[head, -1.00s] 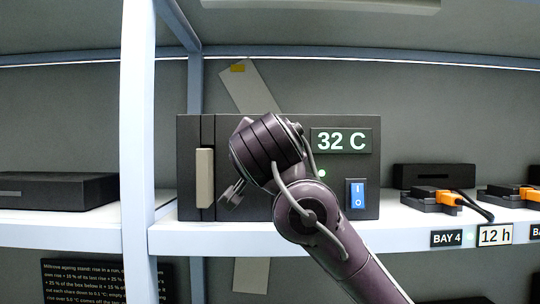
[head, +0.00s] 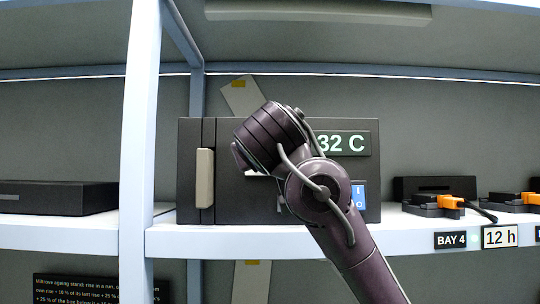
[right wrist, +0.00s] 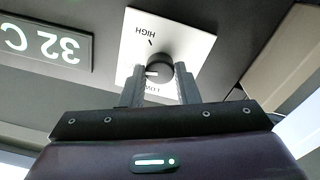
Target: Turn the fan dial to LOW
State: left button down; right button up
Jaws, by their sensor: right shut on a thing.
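The fan dial (right wrist: 163,86) is a round black knob on a white plate (right wrist: 190,42) in the right wrist view, which shows the panel upside down. HIGH is printed on the plate's upper part and LOW near its lower edge, partly hidden by a finger. A white pointer line on the knob points left in the picture, to neither word. My right gripper (right wrist: 160,78) has its two fingers on either side of the knob, shut on it. In the head view my right wrist hides the dial and fingers. My left gripper is not in view.
The dial is on a black box (head: 230,213) on a shelf, with a pale handle (head: 205,178), a 32 C display (head: 350,144) and a blue switch (head: 359,194), both partly covered by my arm. A shelf post (head: 138,150) stands left. Black-and-orange devices (head: 440,203) sit right.

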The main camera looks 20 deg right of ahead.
jog(key=shift+d+r+n+y+b, duration=0.1)
jog(key=shift+n+y+b, duration=0.3)
jog(key=shift+n, duration=7.5)
jog(key=o, duration=1)
jog(key=shift+w, duration=0.1)
